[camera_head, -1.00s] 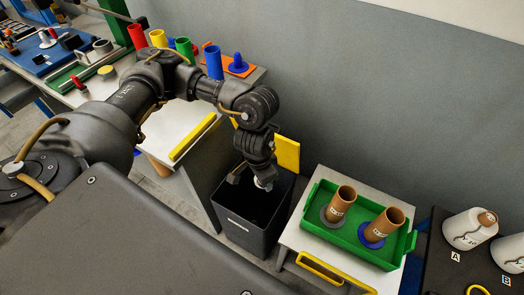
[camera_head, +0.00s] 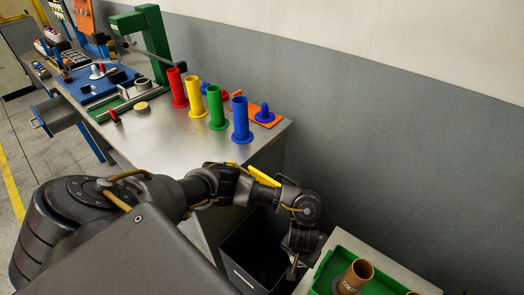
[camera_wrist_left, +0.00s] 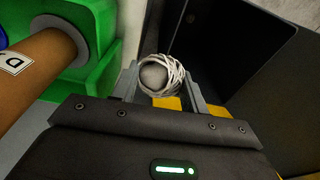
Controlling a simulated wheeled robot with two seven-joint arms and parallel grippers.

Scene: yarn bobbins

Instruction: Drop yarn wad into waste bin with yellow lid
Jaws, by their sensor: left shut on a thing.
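The yarn wad (camera_wrist_left: 160,75), a grey-white ball of wound thread, sits between the fingers of my left gripper (camera_wrist_left: 158,90) in the wrist view. In the head view my left gripper (camera_head: 292,270) points down at the right side of the dark waste bin (camera_head: 238,272); the wad is not clear there. The bin (camera_wrist_left: 235,35) also shows in the wrist view, beyond and to the right of the wad. The yellow lid (camera_head: 264,177) shows behind my left arm, partly hidden. My right gripper is out of view.
A green tray (camera_head: 325,270) with brown tubes (camera_head: 356,275) stands close on the right of the bin. A metal workbench (camera_head: 160,130) with red, yellow, green (camera_head: 216,108) and blue (camera_head: 241,120) bobbins stands behind my left arm. A grey wall (camera_head: 400,150) is behind.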

